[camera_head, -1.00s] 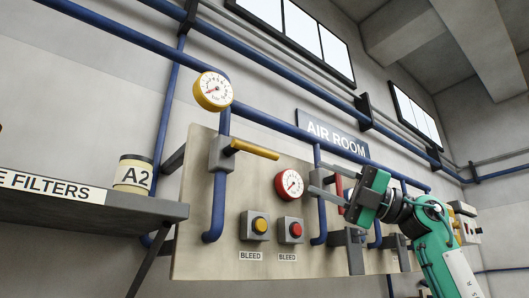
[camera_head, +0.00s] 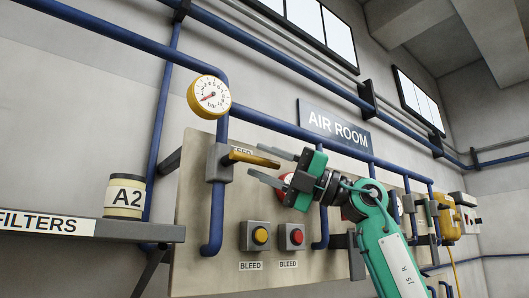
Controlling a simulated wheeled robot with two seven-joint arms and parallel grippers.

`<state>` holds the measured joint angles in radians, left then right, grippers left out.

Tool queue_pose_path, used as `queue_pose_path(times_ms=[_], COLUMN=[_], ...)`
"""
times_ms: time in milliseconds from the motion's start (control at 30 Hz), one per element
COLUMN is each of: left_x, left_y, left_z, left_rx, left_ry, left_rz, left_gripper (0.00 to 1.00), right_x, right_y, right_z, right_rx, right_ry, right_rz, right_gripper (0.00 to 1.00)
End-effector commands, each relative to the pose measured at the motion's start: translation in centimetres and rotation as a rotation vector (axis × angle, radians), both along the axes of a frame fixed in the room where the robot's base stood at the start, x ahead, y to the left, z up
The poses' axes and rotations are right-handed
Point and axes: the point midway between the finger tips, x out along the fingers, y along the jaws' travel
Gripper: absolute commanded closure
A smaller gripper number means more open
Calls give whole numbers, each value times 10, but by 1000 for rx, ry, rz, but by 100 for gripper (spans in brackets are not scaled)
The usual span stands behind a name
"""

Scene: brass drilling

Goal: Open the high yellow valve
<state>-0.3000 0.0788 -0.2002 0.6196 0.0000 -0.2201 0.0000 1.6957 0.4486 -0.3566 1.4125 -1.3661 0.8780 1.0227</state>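The yellow valve handle (camera_head: 250,158) sticks out to the right from its grey body (camera_head: 219,163) on the blue pipe, under the yellow-rimmed gauge (camera_head: 209,97). It lies nearly level. My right gripper (camera_head: 262,165) is open, its two grey fingers pointing left. Its fingertips are close to the handle's free end, which appears to lie between or just short of them; I cannot tell whether they touch. The gripper hides most of the red gauge (camera_head: 284,187). My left gripper is not in view.
Yellow (camera_head: 261,235) and red (camera_head: 297,236) bleed buttons sit low on the beige panel (camera_head: 190,225). A shelf (camera_head: 130,232) with an A2 canister (camera_head: 125,196) juts out at the left. Blue pipes cross the wall above the gripper.

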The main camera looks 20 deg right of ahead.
Motion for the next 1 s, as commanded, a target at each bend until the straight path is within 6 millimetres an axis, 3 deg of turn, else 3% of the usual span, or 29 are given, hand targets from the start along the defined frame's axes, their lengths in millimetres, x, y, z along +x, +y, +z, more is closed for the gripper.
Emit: queue_pose_path(times_ms=[367,567,1000], left_x=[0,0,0], left_y=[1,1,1], left_z=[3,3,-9], left_rx=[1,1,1], left_ry=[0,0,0], left_rz=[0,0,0], left_gripper=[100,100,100], right_x=[2,2,2], right_y=[4,4,5], right_z=[1,1,-4], right_rx=[1,-1,30], right_ry=[0,0,12], right_rz=[-1,0,-4], right_gripper=[63,100,100])
